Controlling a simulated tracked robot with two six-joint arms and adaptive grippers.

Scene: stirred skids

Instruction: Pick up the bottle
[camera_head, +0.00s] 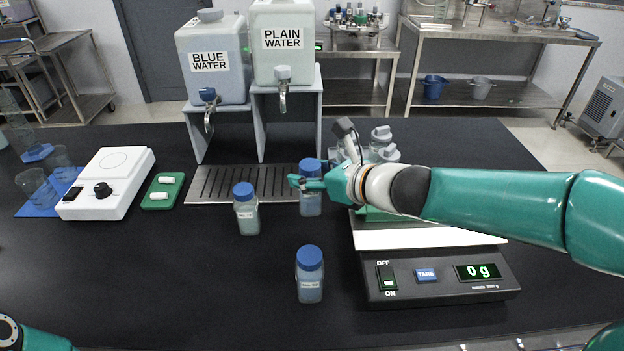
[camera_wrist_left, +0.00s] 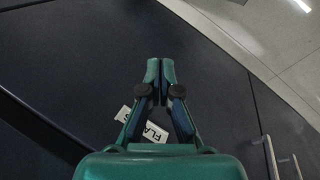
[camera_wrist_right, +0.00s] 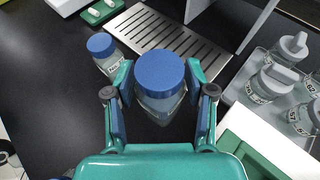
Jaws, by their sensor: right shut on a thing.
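Three bottles with blue screw caps show in the head view. My right gripper (camera_head: 308,184) is shut on one bottle (camera_head: 311,205), with a finger on either side below its cap, as the right wrist view shows (camera_wrist_right: 160,78). That bottle is upright at the front right of the drip tray; I cannot tell whether its base touches anything. A second bottle (camera_head: 246,211) stands left of it and also shows in the right wrist view (camera_wrist_right: 103,52). A third bottle (camera_head: 310,276) stands nearer the front. My left gripper (camera_wrist_left: 161,75) is empty, its fingers together.
A scale (camera_head: 440,275) reading 0 g stands at right, beneath my right arm. Blue and plain water dispensers (camera_head: 213,62) stand behind the drip tray (camera_head: 200,183). A white stirrer (camera_head: 108,183) and green dish (camera_head: 163,190) are at left. The front left table is clear.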

